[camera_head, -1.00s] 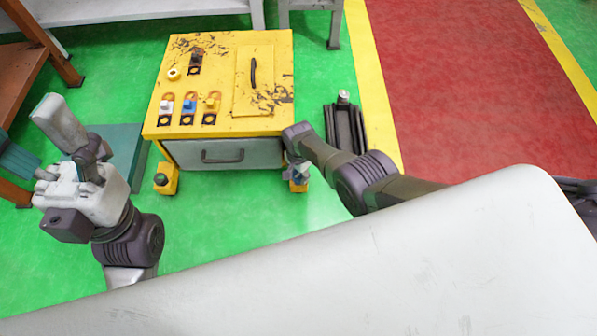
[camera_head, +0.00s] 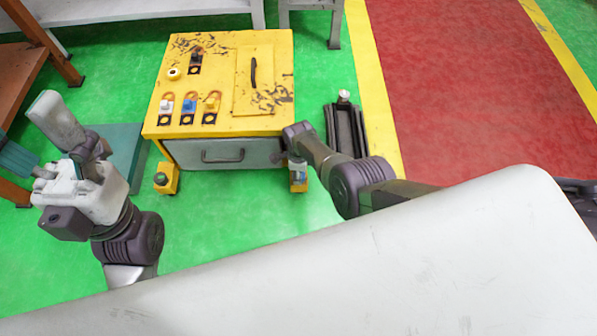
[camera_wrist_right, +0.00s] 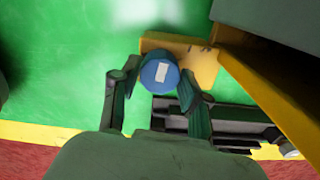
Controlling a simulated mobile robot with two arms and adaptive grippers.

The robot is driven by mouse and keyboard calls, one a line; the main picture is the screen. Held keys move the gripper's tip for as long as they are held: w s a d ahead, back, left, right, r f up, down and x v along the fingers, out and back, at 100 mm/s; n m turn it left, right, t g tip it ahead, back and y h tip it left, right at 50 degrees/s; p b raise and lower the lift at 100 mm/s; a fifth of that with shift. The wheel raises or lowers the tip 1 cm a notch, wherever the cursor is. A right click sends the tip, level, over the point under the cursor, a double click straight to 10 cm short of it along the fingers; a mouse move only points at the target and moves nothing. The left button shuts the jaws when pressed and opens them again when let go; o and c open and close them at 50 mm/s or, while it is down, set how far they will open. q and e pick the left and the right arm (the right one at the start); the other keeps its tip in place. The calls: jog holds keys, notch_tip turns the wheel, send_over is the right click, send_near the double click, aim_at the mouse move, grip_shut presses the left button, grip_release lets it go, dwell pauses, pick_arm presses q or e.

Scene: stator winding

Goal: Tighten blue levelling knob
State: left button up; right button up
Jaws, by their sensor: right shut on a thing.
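The blue levelling knob (camera_wrist_right: 160,73) is round, with a white rectangle on its top. In the right wrist view it sits between the two fingers of my right gripper (camera_wrist_right: 161,76), which is shut on it. The knob is on a yellow foot bracket (camera_wrist_right: 195,62) of the yellow cabinet. In the head view, my right gripper (camera_head: 298,165) is at the cabinet's front right corner, above the yellow foot (camera_head: 299,185); the arm hides part of the knob there. My left gripper (camera_head: 80,190) is at the left, away from the cabinet, and its finger opening is unclear.
The yellow cabinet (camera_head: 222,75) has coloured switches on top and a grey drawer (camera_head: 225,154) in front. Green floor is clear in front.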

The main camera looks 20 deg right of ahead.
jog(key=m, duration=0.6)
jog(key=shift+d+r, duration=0.1)
jog(key=shift+d, duration=0.05)
dwell(0.4)
jog(key=o, duration=1.1)
jog(key=shift+b, duration=0.3)
jog(key=shift+r, duration=0.1)
